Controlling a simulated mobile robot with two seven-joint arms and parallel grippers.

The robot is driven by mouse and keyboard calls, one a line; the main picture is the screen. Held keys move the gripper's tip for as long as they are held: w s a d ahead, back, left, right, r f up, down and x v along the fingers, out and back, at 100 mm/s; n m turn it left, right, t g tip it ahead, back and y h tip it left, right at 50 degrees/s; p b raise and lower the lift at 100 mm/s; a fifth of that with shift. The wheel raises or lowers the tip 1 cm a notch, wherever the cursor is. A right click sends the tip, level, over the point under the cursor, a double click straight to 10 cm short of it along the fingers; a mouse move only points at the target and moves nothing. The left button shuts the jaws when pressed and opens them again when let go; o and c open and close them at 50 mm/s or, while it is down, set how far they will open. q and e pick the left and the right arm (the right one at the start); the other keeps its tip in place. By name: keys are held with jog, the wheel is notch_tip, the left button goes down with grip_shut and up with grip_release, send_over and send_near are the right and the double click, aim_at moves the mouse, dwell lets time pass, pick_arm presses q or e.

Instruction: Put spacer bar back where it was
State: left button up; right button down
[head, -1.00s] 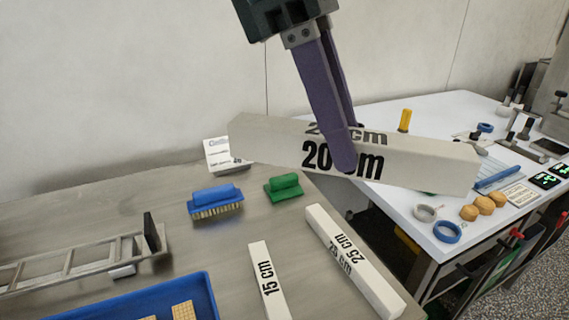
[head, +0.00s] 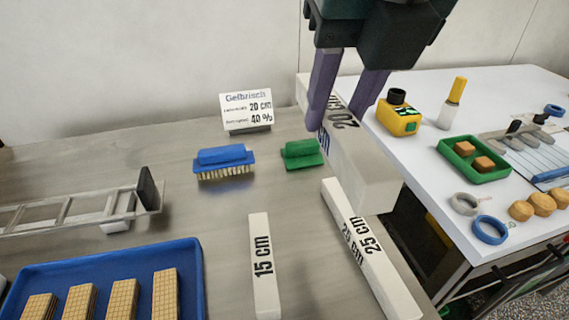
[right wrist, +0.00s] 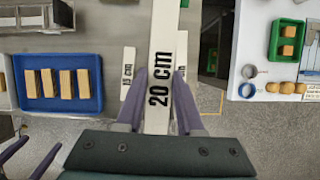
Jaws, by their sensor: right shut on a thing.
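The white spacer bar (head: 365,170) marked 20 cm is held in my right gripper (head: 338,112), above the right part of the steel table. It runs lengthwise from the back toward the camera. In the right wrist view the bar (right wrist: 163,45) lies between the two purple fingers of the right gripper (right wrist: 160,78). A 15 cm bar (head: 262,265) and a 25 cm bar (head: 370,250) lie on the steel table below. A small sign (head: 246,107) reading 20 cm and 40 % stands at the back. My left gripper (right wrist: 45,140) shows at the lower left of the wrist view, its fingers apart and empty.
A blue brush (head: 223,160) and a green brush (head: 301,154) are behind the bars. A blue tray (head: 190,275) with wafers is front left, a metal ladder-like rack (head: 85,208) behind it. A white table (head: 450,225) with a green tray (head: 472,172) is at right.

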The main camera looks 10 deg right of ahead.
jog(key=shift+w+f, duration=0.1)
jog(key=shift+f, duration=0.05)
jog(key=shift+n, duration=0.3)
notch_tip(320, 180, down, 16)
jog(key=shift+r+b, duration=0.15)
jog(key=shift+b, duration=1.05)
notch_tip(320, 180, down, 4)
jog(key=shift+b, duration=0.5)
jog(key=shift+d, duration=0.1)
jog(key=c, duration=0.5)
grip_release()
